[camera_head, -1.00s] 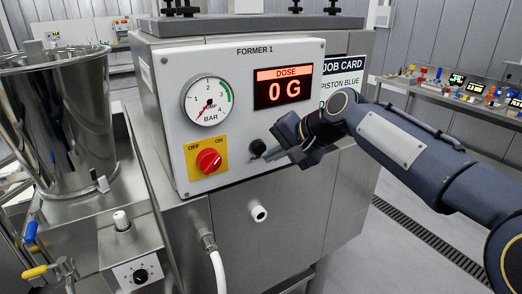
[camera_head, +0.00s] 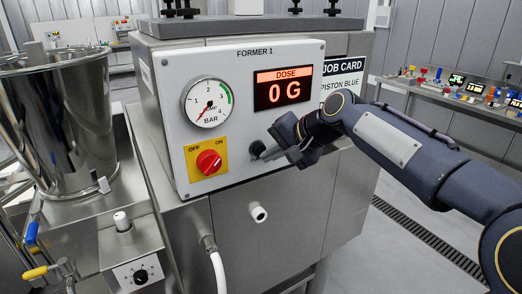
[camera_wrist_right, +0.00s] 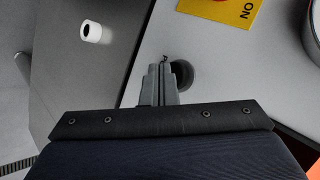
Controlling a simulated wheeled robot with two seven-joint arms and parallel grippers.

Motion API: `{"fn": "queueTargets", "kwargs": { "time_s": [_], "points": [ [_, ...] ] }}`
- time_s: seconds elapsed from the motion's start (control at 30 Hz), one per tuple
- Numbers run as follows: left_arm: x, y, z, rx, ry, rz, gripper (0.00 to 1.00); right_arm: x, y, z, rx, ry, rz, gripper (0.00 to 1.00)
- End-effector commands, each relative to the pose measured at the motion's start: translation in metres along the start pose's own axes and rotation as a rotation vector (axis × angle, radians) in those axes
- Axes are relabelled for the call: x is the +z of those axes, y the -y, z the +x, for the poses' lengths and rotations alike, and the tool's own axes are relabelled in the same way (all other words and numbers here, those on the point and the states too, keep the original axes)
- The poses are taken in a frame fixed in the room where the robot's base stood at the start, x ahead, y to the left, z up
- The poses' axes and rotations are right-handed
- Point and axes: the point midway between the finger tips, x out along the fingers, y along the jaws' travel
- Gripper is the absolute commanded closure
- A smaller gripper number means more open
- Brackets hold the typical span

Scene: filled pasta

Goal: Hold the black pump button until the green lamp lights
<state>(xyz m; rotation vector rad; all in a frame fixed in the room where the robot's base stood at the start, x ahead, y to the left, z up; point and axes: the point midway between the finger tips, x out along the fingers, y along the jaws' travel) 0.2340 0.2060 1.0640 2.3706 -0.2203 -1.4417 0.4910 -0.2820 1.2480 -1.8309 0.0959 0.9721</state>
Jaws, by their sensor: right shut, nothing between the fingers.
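The black pump button (camera_head: 257,147) is on the white front panel of the former, right of the red OFF/ON knob (camera_head: 208,162). My right gripper (camera_head: 260,157) is shut and empty, its fingertips at the button's lower edge in the head view. In the right wrist view the closed fingertips (camera_wrist_right: 164,66) overlap the edge of the round black button (camera_wrist_right: 182,72); I cannot tell whether they press it. No lit green lamp shows. My left gripper is out of view.
The pressure gauge (camera_head: 207,102) has its needle near the low end, and the dose display (camera_head: 283,87) reads 0 G. A steel hopper (camera_head: 62,125) stands at left. A white nozzle (camera_head: 259,214) projects below the panel. A job card (camera_head: 342,78) hangs right.

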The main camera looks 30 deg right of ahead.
Motion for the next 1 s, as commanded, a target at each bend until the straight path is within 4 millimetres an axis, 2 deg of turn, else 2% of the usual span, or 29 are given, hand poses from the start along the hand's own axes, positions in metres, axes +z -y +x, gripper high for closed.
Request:
{"fn": "queueTargets", "kwargs": {
  "time_s": [1.0],
  "points": [
    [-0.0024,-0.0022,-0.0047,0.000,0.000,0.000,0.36,-0.0050,0.0047,0.0061,0.000,-0.001,0.001,1.00]
  ]
}}
